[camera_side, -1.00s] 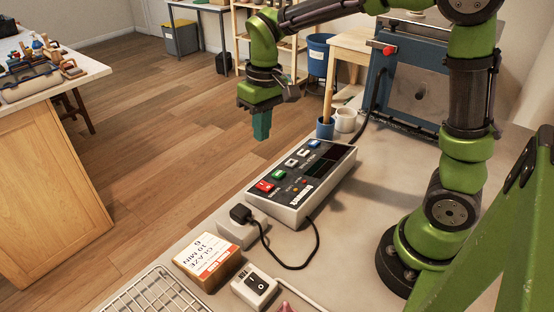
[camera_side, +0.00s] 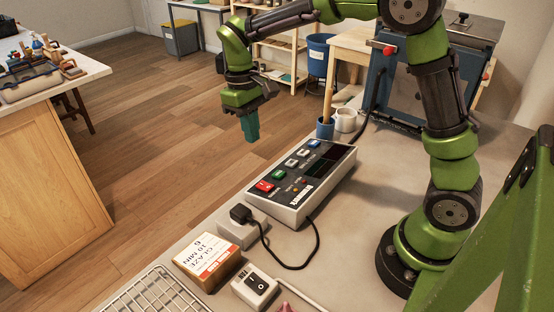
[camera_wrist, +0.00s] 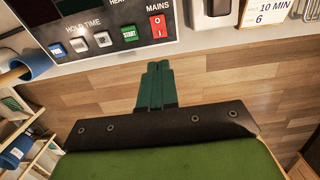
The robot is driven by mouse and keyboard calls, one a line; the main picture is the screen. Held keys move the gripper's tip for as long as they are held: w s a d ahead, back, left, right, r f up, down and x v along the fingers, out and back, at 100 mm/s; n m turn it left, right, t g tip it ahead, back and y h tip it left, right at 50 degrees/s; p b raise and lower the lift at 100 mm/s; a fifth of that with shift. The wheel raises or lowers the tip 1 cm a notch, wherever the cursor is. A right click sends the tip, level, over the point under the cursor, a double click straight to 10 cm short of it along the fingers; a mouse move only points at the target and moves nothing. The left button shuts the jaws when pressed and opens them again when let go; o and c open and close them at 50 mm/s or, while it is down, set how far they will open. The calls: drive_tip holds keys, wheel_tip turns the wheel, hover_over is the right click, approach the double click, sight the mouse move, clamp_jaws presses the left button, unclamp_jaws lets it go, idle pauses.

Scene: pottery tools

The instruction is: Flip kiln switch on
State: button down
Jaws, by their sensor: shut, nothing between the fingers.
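The kiln control box (camera_side: 306,180) lies on the worktop with coloured buttons and a dark display. Its red MAINS switch (camera_side: 264,186) is at the near left end; the wrist view shows the red rocker (camera_wrist: 158,27) with I and O marks, beside a green START button (camera_wrist: 129,33). Which side of the rocker is pressed I cannot tell. My gripper (camera_side: 251,137) is shut and empty, its teal fingers pointing down in the air beyond the worktop's left edge, above and behind the switch, touching nothing. The fingers (camera_wrist: 155,78) also show over the floor in the wrist view.
A plug and socket block (camera_side: 243,224), a glaze box (camera_side: 208,260), a white block with a black rocker (camera_side: 255,286) and a wire rack (camera_side: 155,292) lie nearer. A blue kiln (camera_side: 405,98) is at the back.

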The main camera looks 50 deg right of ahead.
sight(260, 183)
drive_tip(key=f, duration=0.4)
drive_tip(key=s+f, duration=0.1)
drive_tip(key=f, duration=0.7)
drive_tip(key=shift+s, duration=0.25)
drive_tip(key=shift+f, duration=0.3)
drive_tip(key=shift+r, duration=0.9)
drive_tip(key=w+r, duration=0.5)
drive_tip(key=r, duration=0.8)
